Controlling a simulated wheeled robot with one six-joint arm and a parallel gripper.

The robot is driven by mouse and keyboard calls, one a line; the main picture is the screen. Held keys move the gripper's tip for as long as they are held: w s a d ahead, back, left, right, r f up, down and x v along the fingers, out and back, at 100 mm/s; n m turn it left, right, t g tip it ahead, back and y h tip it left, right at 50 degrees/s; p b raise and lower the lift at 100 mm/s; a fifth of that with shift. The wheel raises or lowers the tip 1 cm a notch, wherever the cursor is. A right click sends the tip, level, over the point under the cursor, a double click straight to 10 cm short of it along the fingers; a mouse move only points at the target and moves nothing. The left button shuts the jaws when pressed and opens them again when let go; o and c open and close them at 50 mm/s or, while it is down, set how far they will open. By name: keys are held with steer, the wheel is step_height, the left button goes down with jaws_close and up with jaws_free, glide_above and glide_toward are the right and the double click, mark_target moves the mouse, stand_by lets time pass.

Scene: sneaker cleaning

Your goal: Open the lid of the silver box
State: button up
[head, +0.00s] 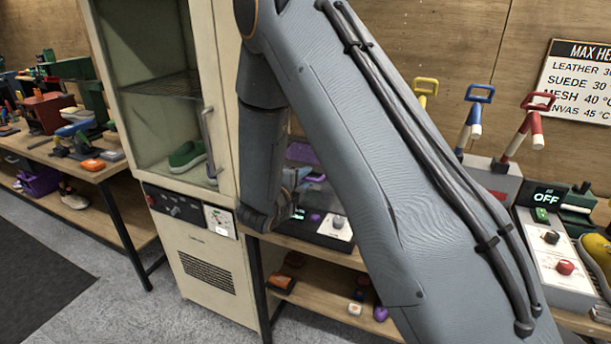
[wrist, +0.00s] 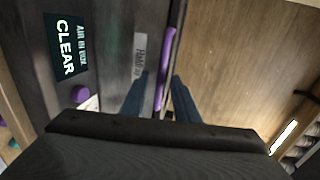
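The silver box (head: 335,231) stands on the bench behind my arm in the head view, and my arm hides much of it. In the wrist view its dark front (wrist: 110,50) carries a display reading "AIR IN BOX CLEAR" (wrist: 66,48) and a purple button (wrist: 80,94). A purple handle bar (wrist: 168,50) runs along the box edge. My gripper (wrist: 161,76) is open, with its two blue fingers apart and the bar in line with the gap between them. Contact cannot be told. The lid looks shut.
A cream cabinet (head: 212,275) with a glass door and a green shoe (head: 187,157) stands just left of the box. A wooden wall (head: 400,40) is behind.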

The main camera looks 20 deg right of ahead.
steer(key=shift+w+d+f, duration=0.1)
steer(key=shift+w+d, duration=0.2)
steer(key=shift+w, duration=0.05)
steer(key=shift+c, duration=0.4)
steer(key=shift+s+f, duration=0.1)
jaws_close()
